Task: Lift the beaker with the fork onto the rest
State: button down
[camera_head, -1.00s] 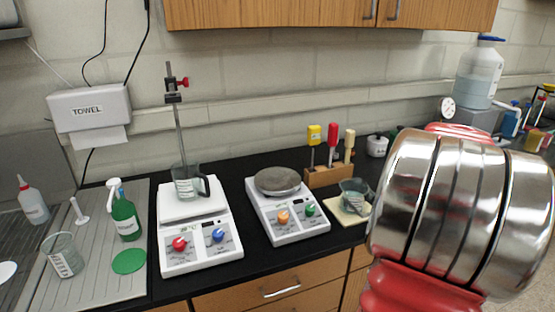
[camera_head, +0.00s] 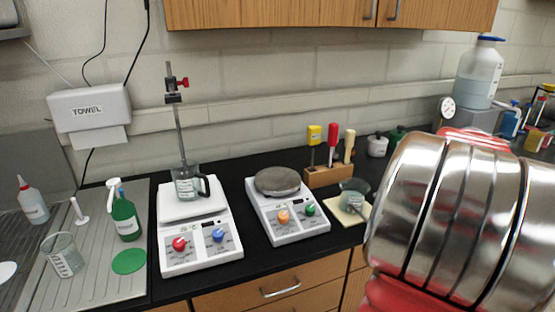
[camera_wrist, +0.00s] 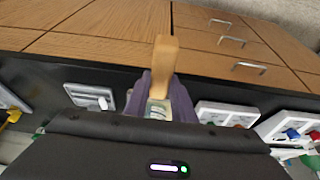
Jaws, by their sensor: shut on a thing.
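My gripper (camera_wrist: 158,92) shows in the wrist view with its grey-purple fingers shut on a tan wooden handle (camera_wrist: 165,58), which I take for the fork's. The fork's far end cannot be made out. In the head view my large arm link hides the gripper and fork. A small glass beaker (camera_head: 354,188) stands on a flat tan pad (camera_head: 347,214) right of the second plate device. Another beaker (camera_head: 186,184) with a dark handle stands on the left white plate device (camera_head: 198,252). Which beaker or support the task means is unclear.
A second plate device (camera_head: 288,226) carries a grey round top. Behind it a wooden block (camera_head: 328,177) holds upright coloured-handled tools. A large glass beaker (camera_head: 65,256) and a green bottle (camera_head: 125,218) stand at left. Wooden drawers (camera_head: 278,284) front the black bench.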

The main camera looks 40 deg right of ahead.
jog(key=shift+s+a, duration=0.2)
jog(key=shift+s, duration=0.55)
jog(key=shift+r, duration=3)
